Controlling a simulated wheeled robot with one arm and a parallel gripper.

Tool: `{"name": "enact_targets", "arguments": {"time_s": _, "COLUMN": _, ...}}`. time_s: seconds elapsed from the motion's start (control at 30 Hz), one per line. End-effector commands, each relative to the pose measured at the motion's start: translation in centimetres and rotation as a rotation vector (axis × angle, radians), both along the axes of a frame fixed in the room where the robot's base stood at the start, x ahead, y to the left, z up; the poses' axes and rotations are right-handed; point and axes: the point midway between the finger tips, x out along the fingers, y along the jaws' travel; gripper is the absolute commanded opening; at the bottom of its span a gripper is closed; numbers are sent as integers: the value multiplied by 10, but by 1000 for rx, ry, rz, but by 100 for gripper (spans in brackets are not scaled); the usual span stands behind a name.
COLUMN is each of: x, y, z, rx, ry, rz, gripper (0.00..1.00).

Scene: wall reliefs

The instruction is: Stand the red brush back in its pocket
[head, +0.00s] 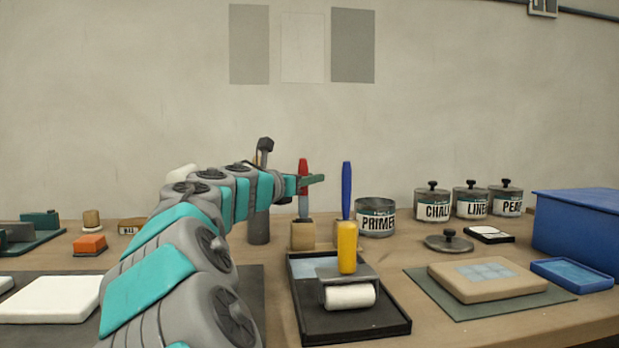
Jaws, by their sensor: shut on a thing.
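The red brush (303,167) is upright near the middle of the head view, with its red handle at the top and a grey lower part below. My gripper (314,180) reaches in from the left and is shut on the brush's handle. A small wooden block (303,237) is directly below the brush. The brush's lower end meets the block's top edge in the picture; I cannot tell whether it is inside a pocket or just above or behind it. A blue brush (347,187) stands upright to the right, its lower end hidden by the yellow roller handle.
A black tray (397,326) with a yellow-handled roller (347,247) is in front. An open PRIMER tin (376,217) stands to the right, its lid (449,243) lying farther right. A grey cylinder (259,228) is left of the block. A blue box (582,228) is at far right.

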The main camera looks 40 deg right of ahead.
Motion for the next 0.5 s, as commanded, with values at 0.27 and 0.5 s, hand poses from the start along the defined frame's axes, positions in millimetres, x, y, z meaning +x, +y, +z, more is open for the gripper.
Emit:
{"name": "enact_targets", "arguments": {"time_s": 0.27, "x": 0, "y": 0, "z": -7, "rx": 0, "ry": 0, "rz": 0, "gripper": 0}}
{"name": "enact_targets", "arguments": {"time_s": 0.5, "x": 0, "y": 0, "z": -8, "rx": 1, "ry": 0, "rz": 0, "gripper": 39}}
